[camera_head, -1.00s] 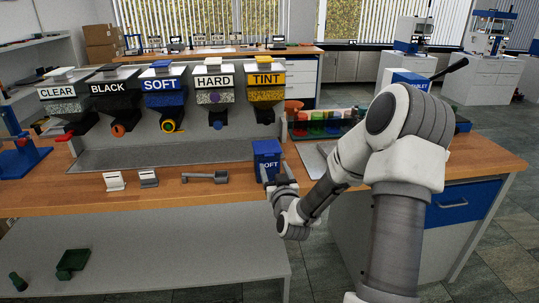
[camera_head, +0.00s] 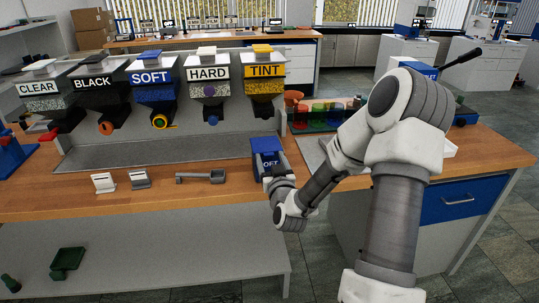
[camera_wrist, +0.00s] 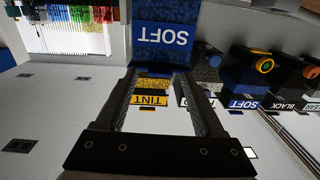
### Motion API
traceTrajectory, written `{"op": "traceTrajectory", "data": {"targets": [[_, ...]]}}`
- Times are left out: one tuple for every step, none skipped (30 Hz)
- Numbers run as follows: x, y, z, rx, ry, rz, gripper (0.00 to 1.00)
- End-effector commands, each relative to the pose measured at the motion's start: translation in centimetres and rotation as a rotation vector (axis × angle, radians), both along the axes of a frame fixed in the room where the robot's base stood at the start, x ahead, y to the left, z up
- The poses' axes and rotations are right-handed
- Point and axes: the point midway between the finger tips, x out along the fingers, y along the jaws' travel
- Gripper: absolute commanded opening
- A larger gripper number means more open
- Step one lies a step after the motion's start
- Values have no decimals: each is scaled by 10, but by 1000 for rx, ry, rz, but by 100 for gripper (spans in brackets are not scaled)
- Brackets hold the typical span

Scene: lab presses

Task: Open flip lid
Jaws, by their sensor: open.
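A blue box labelled SOFT (camera_head: 265,146) stands on the bench at the right end of the dispenser row. In the wrist view the same box (camera_wrist: 165,35) appears upside down just beyond my fingertips. My gripper (camera_head: 270,173) is open in front of the box; in the wrist view its fingers (camera_wrist: 158,78) are spread with nothing visible between them. Whether a fingertip touches the box is unclear. The blue SOFT dispenser (camera_head: 154,88) has a blue cap (camera_head: 149,54) on top. I cannot tell which part is the flip lid.
CLEAR (camera_head: 37,88), BLACK (camera_head: 92,83), HARD (camera_head: 208,74) and TINT (camera_head: 265,70) dispensers line the bench. Two small white-grey pieces (camera_head: 104,183) and a grey tool (camera_head: 200,176) lie in front. Coloured containers (camera_head: 320,114) stand right of the box.

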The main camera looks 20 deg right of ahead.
Motion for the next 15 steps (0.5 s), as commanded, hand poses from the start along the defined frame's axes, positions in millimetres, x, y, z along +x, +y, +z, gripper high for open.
{"op": "traceTrajectory", "data": {"targets": [[-1,0,0,0,0,0,70],[-1,0,0,0,0,0,70],[-1,0,0,0,0,0,70],[-1,0,0,0,0,0,70],[-1,0,0,0,0,0,70],[-1,0,0,0,0,0,70],[-1,0,0,0,0,0,70],[-1,0,0,0,0,0,70],[-1,0,0,0,0,0,70],[-1,0,0,0,0,0,70],[-1,0,0,0,0,0,70],[-1,0,0,0,0,0,70],[-1,0,0,0,0,0,70],[-1,0,0,0,0,0,65],[-1,0,0,0,0,0,57]]}}
